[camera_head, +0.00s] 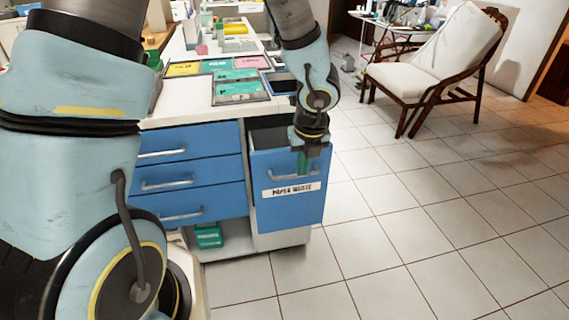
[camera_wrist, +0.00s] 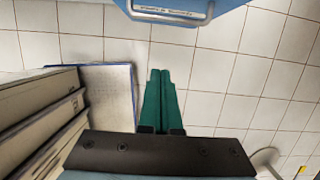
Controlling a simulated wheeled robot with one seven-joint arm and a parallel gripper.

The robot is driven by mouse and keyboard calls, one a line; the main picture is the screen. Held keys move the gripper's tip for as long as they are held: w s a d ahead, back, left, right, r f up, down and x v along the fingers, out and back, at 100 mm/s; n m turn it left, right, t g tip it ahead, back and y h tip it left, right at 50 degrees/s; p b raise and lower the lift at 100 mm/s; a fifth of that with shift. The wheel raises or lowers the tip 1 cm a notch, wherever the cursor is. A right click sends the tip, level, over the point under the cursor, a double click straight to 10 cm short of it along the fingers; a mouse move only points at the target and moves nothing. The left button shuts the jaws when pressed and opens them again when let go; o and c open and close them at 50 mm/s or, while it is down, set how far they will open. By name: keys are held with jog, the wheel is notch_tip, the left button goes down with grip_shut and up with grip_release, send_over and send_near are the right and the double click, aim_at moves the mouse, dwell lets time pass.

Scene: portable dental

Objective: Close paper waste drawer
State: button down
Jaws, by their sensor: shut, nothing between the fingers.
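The paper waste drawer (camera_head: 285,207) is at the right end of the cabinet in the head view. Its blue front carries a white label. It stands out from the cabinet, with a dark opening showing behind its top edge. My gripper (camera_head: 303,170) hangs over the upper part of this front, covering some of it; contact cannot be told. In the wrist view my gripper (camera_wrist: 160,73) has its green fingers together and empty. A blue panel with a pale handle (camera_wrist: 170,17) lies beyond the fingertips at the top.
Three blue drawers (camera_head: 190,180) left of it look shut. The countertop (camera_head: 190,112) holds coloured trays (camera_head: 238,83). A white cushioned chair (camera_head: 435,65) stands at the back right. The tiled floor (camera_head: 420,240) right of the cabinet is clear.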

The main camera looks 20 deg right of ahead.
aim_at(295, 176)
jog(key=w+f+b, duration=0.1)
jog(key=w+f, duration=0.5)
jog(key=f, duration=0.2)
jog(key=shift+w+d+f, duration=0.25)
jog(key=shift+d+f, duration=0.15)
